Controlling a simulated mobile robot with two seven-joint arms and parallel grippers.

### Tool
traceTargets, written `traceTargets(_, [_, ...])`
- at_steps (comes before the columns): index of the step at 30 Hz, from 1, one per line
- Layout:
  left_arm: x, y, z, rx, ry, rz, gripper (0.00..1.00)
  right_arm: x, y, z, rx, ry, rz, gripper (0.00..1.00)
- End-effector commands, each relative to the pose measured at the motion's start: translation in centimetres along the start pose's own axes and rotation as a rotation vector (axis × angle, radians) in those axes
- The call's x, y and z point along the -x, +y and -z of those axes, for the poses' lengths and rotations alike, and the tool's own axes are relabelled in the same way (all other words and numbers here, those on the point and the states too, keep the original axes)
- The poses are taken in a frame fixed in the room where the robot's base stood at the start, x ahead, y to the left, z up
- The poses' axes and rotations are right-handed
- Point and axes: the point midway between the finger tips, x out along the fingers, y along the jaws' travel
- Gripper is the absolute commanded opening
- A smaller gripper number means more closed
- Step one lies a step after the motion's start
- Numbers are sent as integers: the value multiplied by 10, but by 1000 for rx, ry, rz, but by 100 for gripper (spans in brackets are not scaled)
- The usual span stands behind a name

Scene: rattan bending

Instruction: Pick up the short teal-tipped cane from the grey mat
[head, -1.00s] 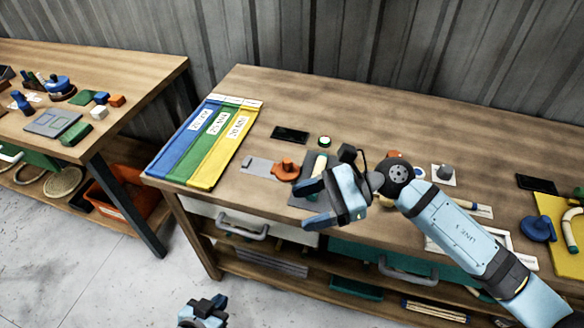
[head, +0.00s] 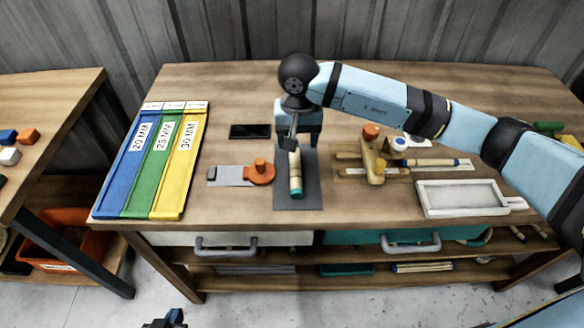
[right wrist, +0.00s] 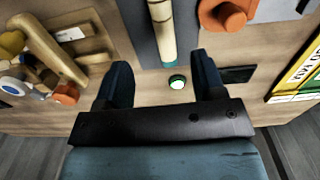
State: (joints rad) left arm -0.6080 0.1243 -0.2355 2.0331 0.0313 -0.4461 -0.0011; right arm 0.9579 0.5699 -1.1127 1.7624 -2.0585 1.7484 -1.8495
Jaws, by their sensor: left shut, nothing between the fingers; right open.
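The short cane (head: 295,168) is pale with teal at its ends. It lies lengthwise on the grey mat (head: 312,195) in the head view. My right gripper (head: 298,140) points down over the mat's back end and hides part of the cane there. In the right wrist view my right gripper (right wrist: 160,62) is open and empty. There the cane (right wrist: 161,22) runs up out of frame, its teal end close to the gap between the fingers, and the mat (right wrist: 140,28) lies beneath. My left gripper (head: 166,320) is shut and empty at the bottom edge, away from the table.
An orange clamp on a grey plate (head: 228,176) lies left of the mat. A wooden jig (head: 372,160) with canes and a white tray (head: 462,198) stand to the right. A black device (head: 250,131) and a round green-and-white button (right wrist: 177,82) lie near the back.

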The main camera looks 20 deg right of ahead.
Motion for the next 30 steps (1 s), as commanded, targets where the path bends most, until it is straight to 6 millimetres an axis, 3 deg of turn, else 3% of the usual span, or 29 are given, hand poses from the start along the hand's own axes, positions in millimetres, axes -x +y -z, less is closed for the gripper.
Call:
traceTargets(6, [1,2,-2,1,-6,-1,0,-38,-1,-1,-1,-4,1,63])
traceTargets(14, [2,0,-1,-4,-6,2,0,-58,-2,-1,-1,-5,2,63])
traceTargets(21, [5,-3,4,-16,6,4,0,-93,-3,0,-2,-4,1,63])
traceTargets(30, [5,-3,4,-17,4,5,0,-100,-3,0,0,-2,1,63])
